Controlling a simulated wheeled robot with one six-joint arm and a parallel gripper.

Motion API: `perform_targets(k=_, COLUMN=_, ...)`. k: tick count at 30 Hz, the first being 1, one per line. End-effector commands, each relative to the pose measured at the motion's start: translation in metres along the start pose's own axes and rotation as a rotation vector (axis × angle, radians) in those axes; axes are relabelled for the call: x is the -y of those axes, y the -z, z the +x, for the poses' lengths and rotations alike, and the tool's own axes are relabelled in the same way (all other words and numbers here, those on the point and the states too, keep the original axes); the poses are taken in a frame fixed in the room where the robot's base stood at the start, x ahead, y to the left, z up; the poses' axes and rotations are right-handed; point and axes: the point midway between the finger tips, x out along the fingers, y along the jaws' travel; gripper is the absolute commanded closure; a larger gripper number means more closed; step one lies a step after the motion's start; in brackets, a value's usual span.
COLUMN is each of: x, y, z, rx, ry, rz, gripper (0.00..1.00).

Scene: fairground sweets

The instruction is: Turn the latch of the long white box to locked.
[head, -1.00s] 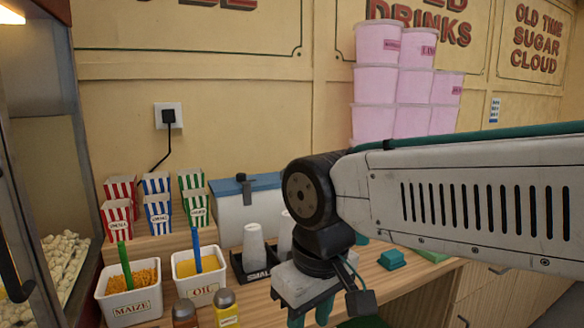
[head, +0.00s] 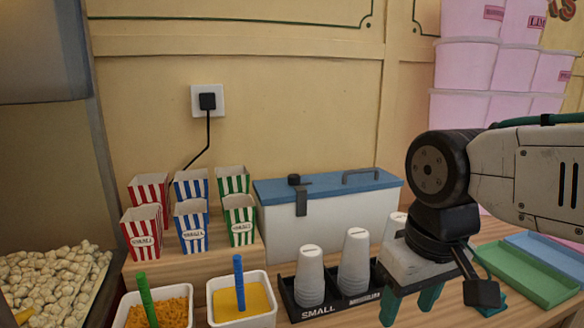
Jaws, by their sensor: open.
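The long white box (head: 330,228) with a blue lid (head: 335,186) stands on the counter against the wall, in the middle of the head view. Its latch (head: 300,196) is a dark knob on the lid's left part, with a strap hanging down over the front face. A dark handle (head: 362,176) is on the lid's right part. I cannot tell from the latch alone whether it is locked. My gripper (head: 410,305) is right of and nearer than the box, above the counter, with its teal fingers pointing down, open and empty. My gripper and arm hide part of the cups.
Stacks of white cups (head: 354,262) in a black holder (head: 318,312) stand in front of the box. Striped popcorn cartons (head: 192,221) stand to its left. White tubs of maize (head: 155,310) and oil (head: 240,302) are in front. Green (head: 530,275) and blue trays lie at right.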

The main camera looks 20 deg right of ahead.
Motion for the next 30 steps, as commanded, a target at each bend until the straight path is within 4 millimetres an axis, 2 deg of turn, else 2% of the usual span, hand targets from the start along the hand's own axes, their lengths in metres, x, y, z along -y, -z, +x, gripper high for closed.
perform_targets(k=5, x=0.004, y=0.066, z=-0.033, rx=-0.023, ry=0.045, rz=-0.120, gripper=0.48)
perform_targets(k=9, x=0.005, y=0.140, z=-0.060, rx=-0.059, ry=0.090, rz=-0.253, gripper=0.48)
perform_targets(k=12, x=0.005, y=0.194, z=-0.073, rx=-0.091, ry=0.118, rz=-0.351, gripper=0.48)
perform_targets(k=18, x=0.001, y=0.298, z=-0.084, rx=-0.166, ry=0.163, rz=-0.541, gripper=0.48)
perform_targets(k=21, x=-0.001, y=0.339, z=-0.084, rx=-0.201, ry=0.176, rz=-0.619, gripper=0.48)
perform_targets(k=25, x=-0.004, y=0.376, z=-0.081, rx=-0.236, ry=0.185, rz=-0.692, gripper=0.48)
perform_targets(k=30, x=-0.005, y=0.396, z=-0.076, rx=-0.256, ry=0.189, rz=-0.734, gripper=0.48)
